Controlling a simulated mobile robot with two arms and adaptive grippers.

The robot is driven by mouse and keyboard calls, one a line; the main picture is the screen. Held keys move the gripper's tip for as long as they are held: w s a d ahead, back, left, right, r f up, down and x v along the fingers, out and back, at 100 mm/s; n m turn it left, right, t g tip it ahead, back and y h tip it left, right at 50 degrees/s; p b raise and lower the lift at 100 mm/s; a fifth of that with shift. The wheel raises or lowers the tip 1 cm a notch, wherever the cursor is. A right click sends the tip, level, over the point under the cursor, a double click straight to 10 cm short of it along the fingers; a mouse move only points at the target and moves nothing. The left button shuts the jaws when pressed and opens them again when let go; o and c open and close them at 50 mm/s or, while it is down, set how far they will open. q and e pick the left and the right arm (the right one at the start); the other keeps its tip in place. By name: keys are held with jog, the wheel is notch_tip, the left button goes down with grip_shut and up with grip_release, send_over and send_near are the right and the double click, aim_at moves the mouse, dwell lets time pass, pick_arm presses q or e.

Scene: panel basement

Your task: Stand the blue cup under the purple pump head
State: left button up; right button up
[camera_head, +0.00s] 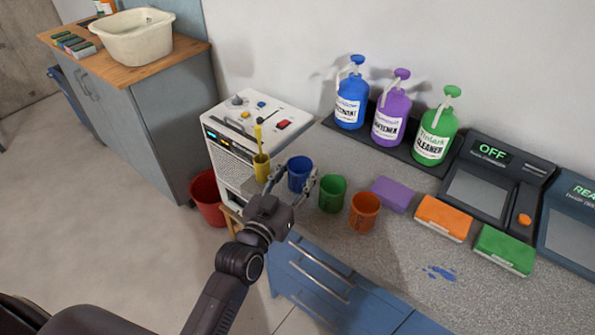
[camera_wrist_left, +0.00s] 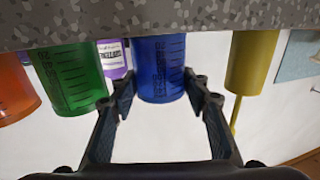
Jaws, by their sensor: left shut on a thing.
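The blue cup (camera_head: 299,172) is upright at the left end of the grey counter, between the yellow and green cups. My left gripper (camera_head: 295,181) is shut on it, with one finger on each side. The left wrist view, which looks upside down, shows the blue cup (camera_wrist_left: 161,72) between the fingers. The purple pump head (camera_head: 402,74) tops the purple bottle (camera_head: 391,117), which stands at the back between the blue and green bottles. The purple bottle also shows in the left wrist view (camera_wrist_left: 113,60). My right gripper is not in view.
The green cup (camera_head: 333,193) and orange cup (camera_head: 364,212) stand right of the blue cup; the yellow cup (camera_head: 261,167) holds a thin stick at its left. A blue spill (camera_head: 440,273) marks the counter.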

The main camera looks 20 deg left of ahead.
pick_arm(q)
jog(key=shift+f, duration=0.15)
jog(key=o, duration=1.3)
